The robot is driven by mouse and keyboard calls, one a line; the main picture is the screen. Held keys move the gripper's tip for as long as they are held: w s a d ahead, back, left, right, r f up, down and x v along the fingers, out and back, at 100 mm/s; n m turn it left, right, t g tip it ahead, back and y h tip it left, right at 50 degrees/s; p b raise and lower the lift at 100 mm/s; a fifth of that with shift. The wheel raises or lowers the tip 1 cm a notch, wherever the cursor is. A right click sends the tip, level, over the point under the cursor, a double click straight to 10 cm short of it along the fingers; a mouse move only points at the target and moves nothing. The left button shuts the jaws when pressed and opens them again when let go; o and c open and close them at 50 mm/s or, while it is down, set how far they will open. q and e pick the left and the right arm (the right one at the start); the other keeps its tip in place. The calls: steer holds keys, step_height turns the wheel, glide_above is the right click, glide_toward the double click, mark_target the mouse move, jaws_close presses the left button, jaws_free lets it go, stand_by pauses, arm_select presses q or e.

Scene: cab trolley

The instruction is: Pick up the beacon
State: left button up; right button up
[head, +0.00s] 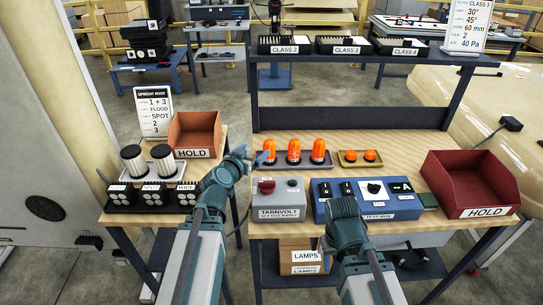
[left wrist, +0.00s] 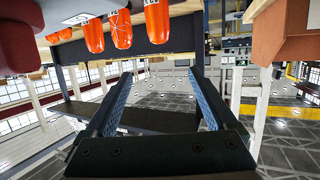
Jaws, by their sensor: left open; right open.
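Three tall orange beacons stand in a row in a dark tray (head: 305,166) on the bench: left (head: 269,150), middle (head: 294,150) and right (head: 318,150). Two smaller amber beacons (head: 350,156) sit in a tan tray to their right. My left gripper (head: 260,158) is close to the left tall beacon, at the bench's left end. In the left wrist view the picture is inverted; my left gripper (left wrist: 160,85) is open with nothing between its fingers, and tall orange beacons (left wrist: 121,28) hang along the top. My right arm reaches in front of the bench; its fingers are hidden.
A grey Tarnvolt box (head: 279,198) and a blue test box (head: 368,200) stand in front of the beacons. A red HOLD bin (head: 468,183) is at right, another HOLD bin (head: 195,134) at left. A shelf (head: 375,60) rises behind.

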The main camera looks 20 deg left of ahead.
mark_target(267, 148)
arm_select(q)
steer(key=f+b, duration=0.1)
steer(key=w+f+b, duration=0.1)
steer(key=f, duration=0.1)
steer(key=shift+d+f+b, duration=0.1)
steer(key=shift+f+b, duration=0.15)
steer(key=shift+b, duration=0.1)
steer(key=b+x, duration=0.2)
steer(key=x, duration=0.6)
steer(key=shift+w+f, duration=0.15)
steer(key=shift+w, duration=0.15)
steer(key=b+x, duration=0.1)
steer(key=x, duration=0.1)
steer(key=b+x, duration=0.1)
steer(key=x, duration=0.1)
steer(key=shift+w+f, duration=0.1)
steer(key=shift+f, duration=0.2)
steer(key=shift+w+f, duration=0.1)
steer(key=shift+w, duration=0.35)
steer(key=shift+s, duration=0.1)
jaws_close()
